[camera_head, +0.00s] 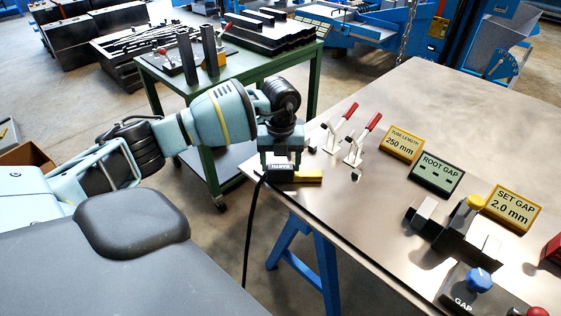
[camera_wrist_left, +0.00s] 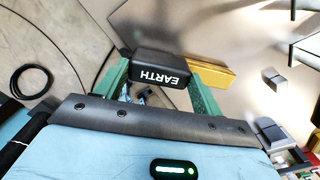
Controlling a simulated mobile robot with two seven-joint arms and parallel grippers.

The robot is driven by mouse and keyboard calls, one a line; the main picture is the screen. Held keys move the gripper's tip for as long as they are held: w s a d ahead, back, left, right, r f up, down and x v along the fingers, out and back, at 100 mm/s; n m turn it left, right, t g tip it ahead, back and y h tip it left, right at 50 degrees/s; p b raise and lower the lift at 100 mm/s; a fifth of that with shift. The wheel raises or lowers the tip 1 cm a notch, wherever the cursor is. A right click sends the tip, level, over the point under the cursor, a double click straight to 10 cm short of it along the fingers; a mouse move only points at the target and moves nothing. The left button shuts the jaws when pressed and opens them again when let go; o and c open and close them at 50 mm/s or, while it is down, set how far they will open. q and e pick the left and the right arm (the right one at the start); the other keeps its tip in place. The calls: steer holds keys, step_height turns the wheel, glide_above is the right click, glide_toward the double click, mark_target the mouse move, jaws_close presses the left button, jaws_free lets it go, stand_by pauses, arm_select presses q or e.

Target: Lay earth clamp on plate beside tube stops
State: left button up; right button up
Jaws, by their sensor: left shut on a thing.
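The earth clamp (camera_head: 282,169) is a black block lettered EARTH with a brass-yellow bar (camera_head: 307,176) beside it. My left gripper (camera_head: 281,160) is shut on the clamp at the left edge of the pale metal plate (camera_head: 400,230). In the left wrist view the clamp (camera_wrist_left: 160,68) sits between the green fingers (camera_wrist_left: 160,85). I cannot tell whether the clamp touches the plate. A black cable hangs from it past the edge. Small dark-and-white blocks (camera_head: 355,175), possibly the tube stops, stand by two red-handled toggle clamps (camera_head: 354,150). My right gripper is not seen.
Signs for tube length (camera_head: 402,143), root gap (camera_head: 437,173) and set gap (camera_head: 513,208) stand on the plate. A gap fixture (camera_head: 452,240) with knobs is at lower right. A green-framed bench (camera_head: 200,95) stands behind. The front-left part of the plate is clear.

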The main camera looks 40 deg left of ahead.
arm_select(q)
steer(key=shift+f, duration=0.15)
steer(key=o, duration=1.2)
step_height(320, 180, up, 12)
steer(key=shift+r, duration=0.15)
